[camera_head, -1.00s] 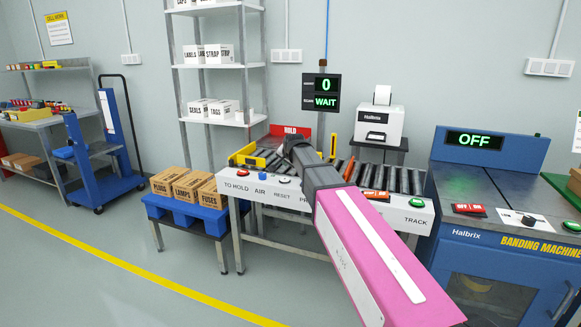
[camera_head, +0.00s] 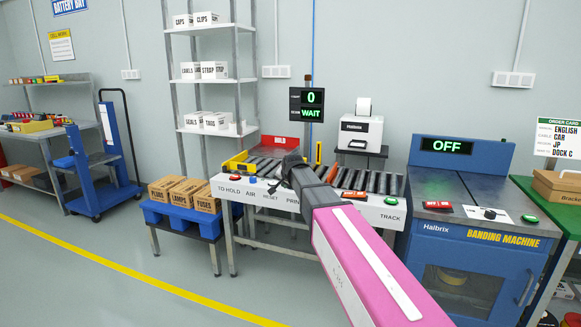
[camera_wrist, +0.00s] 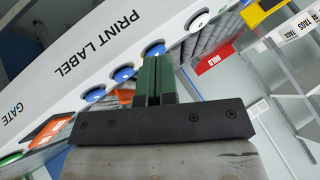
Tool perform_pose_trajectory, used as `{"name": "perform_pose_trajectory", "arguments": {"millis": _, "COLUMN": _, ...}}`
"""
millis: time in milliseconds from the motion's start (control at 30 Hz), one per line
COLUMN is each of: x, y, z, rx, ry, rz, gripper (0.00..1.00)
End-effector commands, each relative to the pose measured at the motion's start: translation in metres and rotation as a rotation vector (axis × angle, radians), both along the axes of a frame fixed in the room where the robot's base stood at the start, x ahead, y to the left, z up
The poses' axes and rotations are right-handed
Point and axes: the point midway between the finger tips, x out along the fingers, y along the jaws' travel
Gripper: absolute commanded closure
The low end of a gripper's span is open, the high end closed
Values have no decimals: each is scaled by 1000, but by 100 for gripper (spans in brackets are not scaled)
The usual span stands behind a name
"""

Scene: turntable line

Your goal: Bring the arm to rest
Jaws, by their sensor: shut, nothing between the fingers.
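My arm, with its pink link (camera_head: 365,255), reaches from the lower right over the front of the roller line. Its dark end lies above the white control panel (camera_head: 345,206) in the head view, where the fingertips are too small to make out. In the wrist view my gripper (camera_wrist: 157,62) shows two green fingers standing together, shut with nothing between them. Beyond the fingers are the panel's lettering, "PRINT LABEL" and "GATE", and several round buttons. I cannot tell how far the fingertips are from the panel.
A blue banding machine (camera_head: 465,230) reading OFF stands right of the line. A blue stand (camera_head: 186,218) with cartons is at its left. A sign (camera_head: 307,104) reads 0 and WAIT. A label printer (camera_head: 360,131) and grey shelving (camera_head: 207,82) stand behind. The floor at front left is clear.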

Motion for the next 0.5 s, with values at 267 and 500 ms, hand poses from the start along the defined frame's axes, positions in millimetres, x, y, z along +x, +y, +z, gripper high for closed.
{"name": "perform_pose_trajectory", "arguments": {"millis": 267, "x": -34, "y": -36, "z": -45, "rx": -77, "ry": 77, "rz": 36, "gripper": 100}}
{"name": "perform_pose_trajectory", "arguments": {"millis": 500, "x": -91, "y": -84, "z": -107, "rx": -179, "ry": 201, "rz": 104, "gripper": 100}}
